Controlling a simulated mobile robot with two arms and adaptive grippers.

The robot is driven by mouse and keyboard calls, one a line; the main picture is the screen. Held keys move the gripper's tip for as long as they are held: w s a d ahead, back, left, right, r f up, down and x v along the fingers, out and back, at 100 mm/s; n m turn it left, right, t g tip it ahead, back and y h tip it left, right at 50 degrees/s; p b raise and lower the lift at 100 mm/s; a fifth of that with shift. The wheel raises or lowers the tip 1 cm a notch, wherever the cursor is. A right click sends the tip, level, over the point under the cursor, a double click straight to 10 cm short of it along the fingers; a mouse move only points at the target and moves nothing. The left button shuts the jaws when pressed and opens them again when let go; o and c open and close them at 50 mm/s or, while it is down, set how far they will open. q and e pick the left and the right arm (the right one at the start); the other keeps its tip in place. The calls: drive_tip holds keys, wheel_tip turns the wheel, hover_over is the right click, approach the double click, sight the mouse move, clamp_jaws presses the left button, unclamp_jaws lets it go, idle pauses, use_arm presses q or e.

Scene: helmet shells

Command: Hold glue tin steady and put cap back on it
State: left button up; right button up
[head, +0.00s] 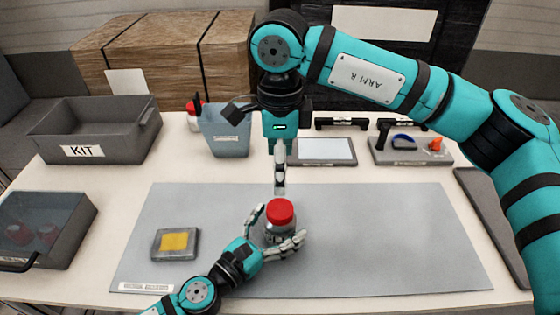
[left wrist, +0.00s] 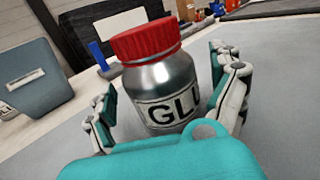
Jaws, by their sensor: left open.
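The glue tin (head: 279,230) is a silver metal jar standing upright on the grey mat. A ribbed red cap (head: 280,211) sits on top of it; how tight it is cannot be told. In the left wrist view the tin (left wrist: 165,92) shows a label with "GLU" visible, and the red cap (left wrist: 145,40) covers its mouth. My left gripper (head: 279,228) is open, with its fingers on either side of the tin. A gap shows at the left finger. My right gripper (head: 280,188) hangs pointing down just above and behind the cap, seen edge-on, apparently empty.
A yellow-topped grey block (head: 175,243) lies on the mat (head: 400,230) at left. A KIT bin (head: 100,140), a blue-grey cup (head: 226,135), a lidded box (head: 50,220) and a tool tray (head: 412,152) stand around it. The mat's right side is clear.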

sight(269, 233)
use_arm(q)
drive_tip(key=v, duration=0.6)
drive_tip(key=shift+s+a, duration=0.25)
drive_tip(key=v, duration=0.3)
drive_tip(key=shift+s+a+f, duration=0.1)
drive_tip(key=shift+s+a, duration=0.5)
drive_tip(key=shift+s, duration=0.05)
